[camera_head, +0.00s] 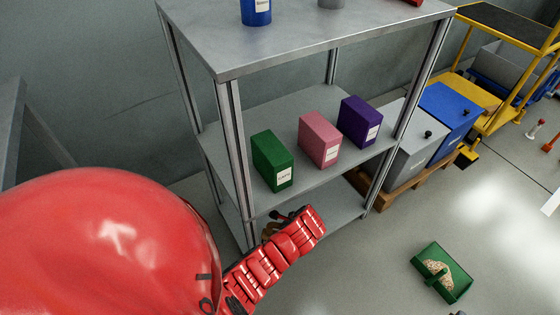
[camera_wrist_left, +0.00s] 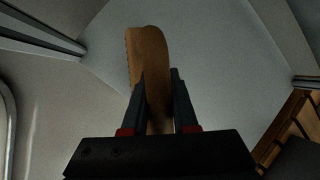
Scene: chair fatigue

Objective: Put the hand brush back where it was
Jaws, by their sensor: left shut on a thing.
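My left gripper (camera_wrist_left: 158,75) is shut on the wooden hand brush (camera_wrist_left: 149,48), its two dark fingers on either side of it. Dark bristles show along the brush's left edge. In the wrist view the brush is in front of a plain grey shelf board (camera_wrist_left: 215,55); I cannot tell whether it touches it. In the head view my red left arm reaches to the lower part of the grey shelf rack (camera_head: 232,150), and the gripper and brush are mostly hidden behind the arm, low at the rack's front. My right gripper is not in view.
Green (camera_head: 271,161), pink (camera_head: 319,139) and purple (camera_head: 359,121) boxes stand on the middle shelf. A green dustpan (camera_head: 456,284) with tan material lies on the floor at right. Grey (camera_head: 412,143) and blue (camera_head: 447,112) bins stand on a pallet beside the rack, near a yellow cart (camera_head: 481,122).

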